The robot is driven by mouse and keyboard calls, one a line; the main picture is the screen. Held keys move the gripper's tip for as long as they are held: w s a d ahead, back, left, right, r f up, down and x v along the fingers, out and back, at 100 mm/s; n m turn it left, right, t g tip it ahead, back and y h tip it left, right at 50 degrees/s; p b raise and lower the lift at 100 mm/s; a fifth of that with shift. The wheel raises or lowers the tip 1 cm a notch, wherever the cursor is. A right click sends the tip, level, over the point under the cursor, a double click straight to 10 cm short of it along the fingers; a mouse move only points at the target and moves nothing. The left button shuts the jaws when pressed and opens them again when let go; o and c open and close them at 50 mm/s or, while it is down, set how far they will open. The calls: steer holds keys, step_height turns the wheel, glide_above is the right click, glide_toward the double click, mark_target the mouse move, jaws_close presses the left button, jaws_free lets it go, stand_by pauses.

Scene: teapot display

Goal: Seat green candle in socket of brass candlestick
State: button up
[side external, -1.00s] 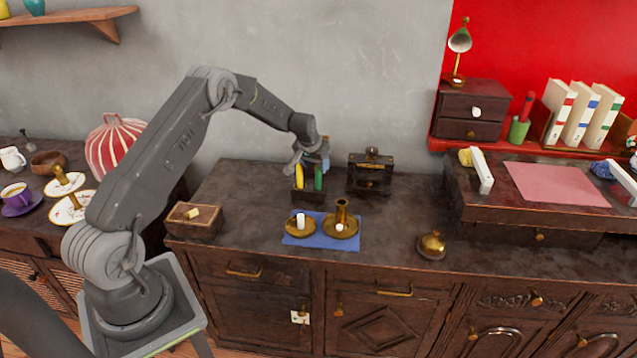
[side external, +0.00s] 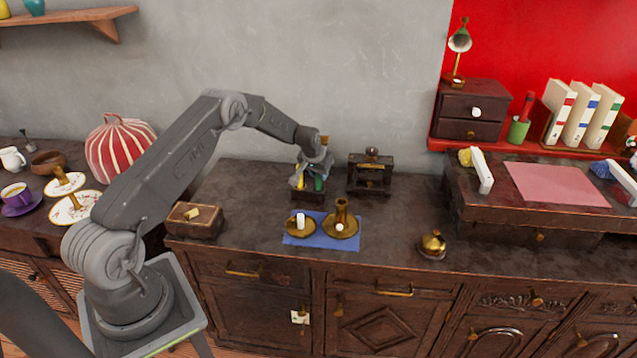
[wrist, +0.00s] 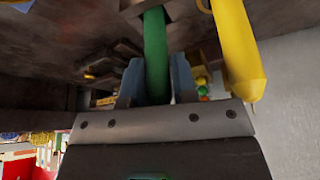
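The green candle (side external: 319,183) stands upright in a dark holder (side external: 308,197) at the back of the cabinet top. My gripper (wrist: 156,75) is low over this holder, with one finger on each side of the green candle, which also shows in the wrist view (wrist: 155,45). The fingers are close to its sides; I cannot tell whether they press on it. The brass candlestick (side external: 341,207) stands on a round brass dish on a blue cloth (side external: 322,241), in front of the holder. Its socket's inside is too small to make out.
A yellow candle (wrist: 235,50) stands right beside my gripper in the same holder. A second brass dish (side external: 290,228) with a short white candle (side external: 300,221) is left of the candlestick. A dark stand (side external: 370,172) is right of the holder. A brass bell (side external: 432,245) sits farther right.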

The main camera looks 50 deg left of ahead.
jaws_close()
steer(key=shift+r, duration=0.1)
